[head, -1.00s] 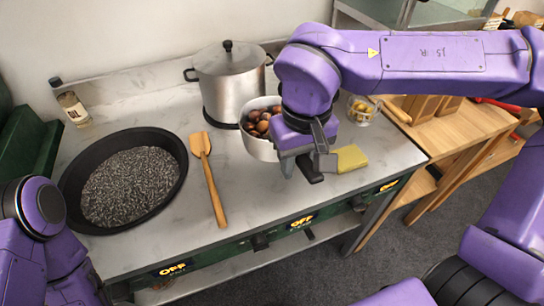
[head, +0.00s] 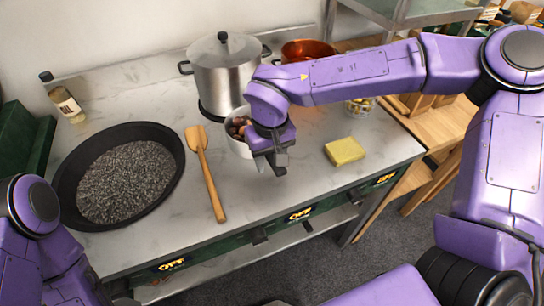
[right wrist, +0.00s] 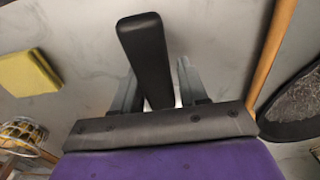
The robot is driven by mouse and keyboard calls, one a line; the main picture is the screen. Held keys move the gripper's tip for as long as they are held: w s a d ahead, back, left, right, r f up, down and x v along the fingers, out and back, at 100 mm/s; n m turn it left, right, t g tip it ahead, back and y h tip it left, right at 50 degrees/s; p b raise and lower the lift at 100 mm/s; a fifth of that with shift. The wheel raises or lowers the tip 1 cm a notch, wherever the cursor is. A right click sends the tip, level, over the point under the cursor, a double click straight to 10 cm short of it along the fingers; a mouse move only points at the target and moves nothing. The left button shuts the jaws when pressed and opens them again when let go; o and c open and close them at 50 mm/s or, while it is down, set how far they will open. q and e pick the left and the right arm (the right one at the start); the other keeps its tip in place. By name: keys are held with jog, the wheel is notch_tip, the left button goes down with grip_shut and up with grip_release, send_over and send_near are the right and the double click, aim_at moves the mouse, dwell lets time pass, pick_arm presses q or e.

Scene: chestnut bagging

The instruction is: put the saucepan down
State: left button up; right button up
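The saucepan (head: 238,147) is a small light pot full of brown chestnuts (head: 238,126). In the head view it is at or just above the worktop, in front of the lidded pot, partly hidden by my right arm. My right gripper (head: 273,166) is low at its near right side. In the right wrist view the black saucepan handle (right wrist: 146,50) lies between my right fingers (right wrist: 158,88). A narrow gap shows beside the handle, so the fingers look slightly open around it. My left arm is at the lower left edge; its gripper is out of view.
A lidded steel pot (head: 226,80) and a copper-coloured pan (head: 308,48) stand behind. A wooden spatula (head: 207,175) and a wide black pan (head: 65,195) lie to the left. A yellow sponge (head: 344,151) lies to the right. The front worktop between spatula and sponge is clear.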

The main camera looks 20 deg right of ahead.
jog(key=shift+o, duration=0.6)
jog(key=shift+r, duration=0.1)
jog(key=r, duration=0.6)
jog(key=r+p, duration=0.1)
jog(key=r, duration=0.5)
jog(key=shift+s, duration=0.2)
jog(key=shift+f, duration=0.1)
